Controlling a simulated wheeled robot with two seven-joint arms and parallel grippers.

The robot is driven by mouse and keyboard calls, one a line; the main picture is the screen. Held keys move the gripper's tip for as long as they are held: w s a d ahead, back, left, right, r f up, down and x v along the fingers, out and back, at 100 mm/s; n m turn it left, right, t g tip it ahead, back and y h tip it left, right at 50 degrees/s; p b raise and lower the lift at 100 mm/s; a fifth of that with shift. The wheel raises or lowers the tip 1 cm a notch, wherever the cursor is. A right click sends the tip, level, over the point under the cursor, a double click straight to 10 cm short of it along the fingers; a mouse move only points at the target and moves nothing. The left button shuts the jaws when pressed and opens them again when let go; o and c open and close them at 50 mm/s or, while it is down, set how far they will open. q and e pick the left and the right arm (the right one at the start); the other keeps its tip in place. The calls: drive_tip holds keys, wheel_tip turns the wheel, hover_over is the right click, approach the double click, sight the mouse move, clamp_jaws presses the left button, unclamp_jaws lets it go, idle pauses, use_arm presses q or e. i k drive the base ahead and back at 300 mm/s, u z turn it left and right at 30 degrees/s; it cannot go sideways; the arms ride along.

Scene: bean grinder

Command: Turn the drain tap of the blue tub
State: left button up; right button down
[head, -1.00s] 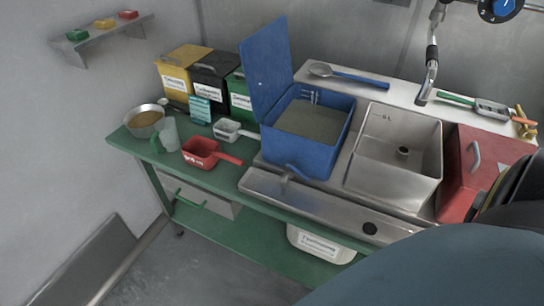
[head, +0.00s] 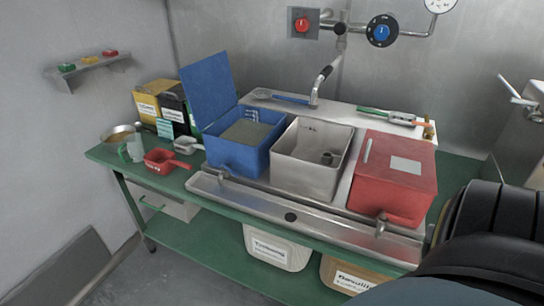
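The blue tub (head: 236,157) stands on the steel counter with its blue lid (head: 207,88) tilted up and open. It holds a greyish-brown fill (head: 247,132) up to near the rim. Its drain tap (head: 223,175) sticks out low on the front wall, above the steel trough. The tap is small here, and I cannot tell how its handle is turned. Neither of my grippers is in view. Only a dark, rounded part of my own body shows at the lower right, well away from the tap.
A steel basin (head: 307,181) and a closed red tub (head: 389,194) stand right of the blue tub. The trough (head: 265,202) runs along the front. A red scoop (head: 168,162) and a white scoop (head: 186,145) lie to the left. The floor in front is clear.

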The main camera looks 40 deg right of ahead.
sight(231, 171)
drive_tip(key=u, duration=0.2)
drive_tip(key=k, duration=0.1)
drive_tip(key=z, duration=1.3)
